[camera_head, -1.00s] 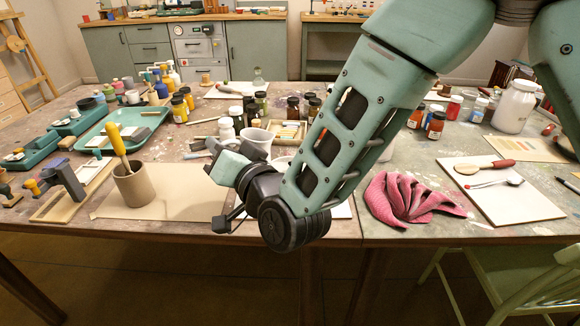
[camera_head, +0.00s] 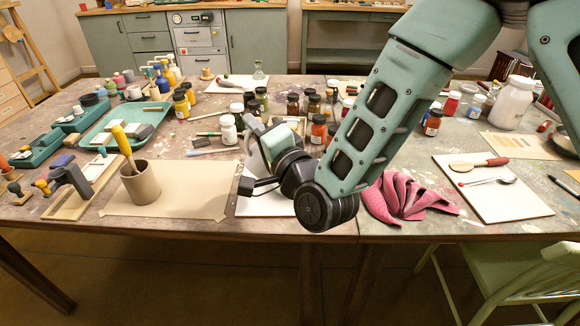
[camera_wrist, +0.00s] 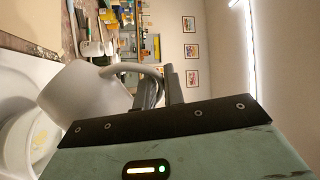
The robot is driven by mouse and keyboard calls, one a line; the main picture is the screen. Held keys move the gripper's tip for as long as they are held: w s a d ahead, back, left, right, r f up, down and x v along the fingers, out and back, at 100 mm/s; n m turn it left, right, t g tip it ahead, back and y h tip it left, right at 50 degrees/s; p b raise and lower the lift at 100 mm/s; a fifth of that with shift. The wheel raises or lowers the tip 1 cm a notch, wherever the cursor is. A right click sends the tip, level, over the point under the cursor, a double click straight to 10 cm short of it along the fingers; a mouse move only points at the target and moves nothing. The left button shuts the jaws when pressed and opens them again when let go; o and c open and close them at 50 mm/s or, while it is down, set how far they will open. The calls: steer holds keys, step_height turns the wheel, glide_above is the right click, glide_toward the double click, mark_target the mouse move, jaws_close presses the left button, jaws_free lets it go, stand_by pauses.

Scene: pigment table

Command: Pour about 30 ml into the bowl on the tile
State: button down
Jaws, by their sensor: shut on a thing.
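My gripper (camera_head: 264,172) is shut on the handle of a pale grey-white jug (camera_head: 254,158). The jug is tilted and partly hidden behind my gripper in the head view. In the wrist view my gripper (camera_wrist: 166,88) holds the jug (camera_wrist: 88,92) close to a white bowl (camera_wrist: 14,130) at the left edge. No stream of liquid can be made out, and the jug's contents are hidden. The bowl is hidden behind my gripper in the head view. The white tile (camera_head: 262,207) shows partly below my gripper.
A brown pot (camera_head: 140,184) with a yellow-handled tool stands to the left on brown paper (camera_head: 190,190). Pigment jars (camera_head: 292,105) stand behind my gripper. A pink cloth (camera_head: 405,200) and a white board (camera_head: 505,200) lie to the right.

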steer(key=shift+w+d+m, duration=0.1)
steer(key=shift+d+m, duration=0.1)
steer(key=shift+m, duration=0.3)
steer(key=shift+w+d+r+m+t+h+p, duration=0.3)
steer(key=shift+d+r+m+p, duration=0.25)
steer(key=shift+m+p, duration=0.45)
steer(key=shift+m, duration=0.3)
steer(key=shift+s+a, duration=0.15)
steer(key=shift+s, duration=0.05)
steer(key=shift+s+a+f, duration=0.1)
steer(key=shift+s+a, duration=0.4)
steer(key=shift+a, duration=0.05)
steer(key=shift+m, duration=0.3)
steer(key=shift+s+a, duration=0.15)
steer(key=shift+a, duration=0.05)
steer(key=shift+f+m+t, duration=0.1)
steer(key=shift+m+t, duration=0.2)
